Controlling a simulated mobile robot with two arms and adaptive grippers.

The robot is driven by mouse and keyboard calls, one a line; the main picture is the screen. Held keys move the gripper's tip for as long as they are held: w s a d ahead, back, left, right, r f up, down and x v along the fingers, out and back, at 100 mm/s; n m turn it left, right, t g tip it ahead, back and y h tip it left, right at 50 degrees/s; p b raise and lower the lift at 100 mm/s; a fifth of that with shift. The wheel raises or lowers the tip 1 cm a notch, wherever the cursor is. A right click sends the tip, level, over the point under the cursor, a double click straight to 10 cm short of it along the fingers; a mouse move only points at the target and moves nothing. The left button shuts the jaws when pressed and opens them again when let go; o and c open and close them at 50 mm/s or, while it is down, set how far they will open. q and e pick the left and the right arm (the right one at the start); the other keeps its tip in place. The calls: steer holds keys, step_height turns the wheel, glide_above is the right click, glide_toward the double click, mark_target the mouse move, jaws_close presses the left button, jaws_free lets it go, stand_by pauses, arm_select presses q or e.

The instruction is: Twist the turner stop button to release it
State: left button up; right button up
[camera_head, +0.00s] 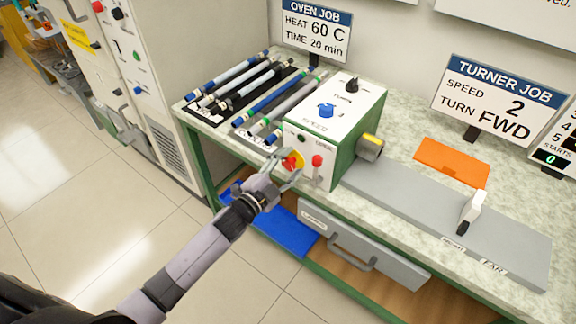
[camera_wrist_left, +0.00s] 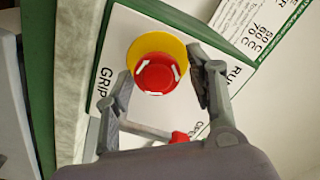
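The turner (camera_head: 335,130) is a green and white box on the bench, with a front panel facing me. Its stop button (camera_head: 292,162) is red on a yellow round base, and it also shows in the left wrist view (camera_wrist_left: 155,74). My left gripper (camera_head: 286,164) is at the front panel, its two fingers spread on either side of the button. In the left wrist view the fingers (camera_wrist_left: 161,88) are open, with small gaps to the red cap. Whether they touch the yellow base I cannot tell. My right gripper is out of view.
A second red knob (camera_head: 317,161) sits just right of the stop button. A blue speed knob (camera_head: 326,110) and a black knob are on top. Several rods (camera_head: 255,92) lie in racks at the left. A grey rail with a white slider (camera_head: 472,212) runs right.

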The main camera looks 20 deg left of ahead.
arm_select(q)
steer(key=shift+o, duration=0.2)
steer(key=shift+s+a+f, duration=0.1)
steer(key=shift+s+a, duration=0.05)
steer(key=shift+s, duration=0.05)
steer(key=shift+s, duration=0.2)
steer(key=v, duration=1.1)
steer(key=shift+s, duration=0.3)
steer(key=shift+a, duration=0.1)
steer(key=s+a+r+n+g+y, duration=0.15)
steer(key=s+r+n+g, duration=0.25)
steer(key=r+n, duration=0.5)
steer(key=w+d+f, duration=0.1)
steer(key=w+f, duration=0.2)
steer(key=w, duration=0.2)
steer(key=w+d+f+n, duration=0.1)
steer(key=w+d+f, duration=0.1)
steer(key=w, duration=0.3)
steer(key=w+d+f+n, duration=0.1)
steer(key=w+d+f, duration=0.1)
steer(key=w, duration=0.3)
steer(key=shift+f, duration=0.9)
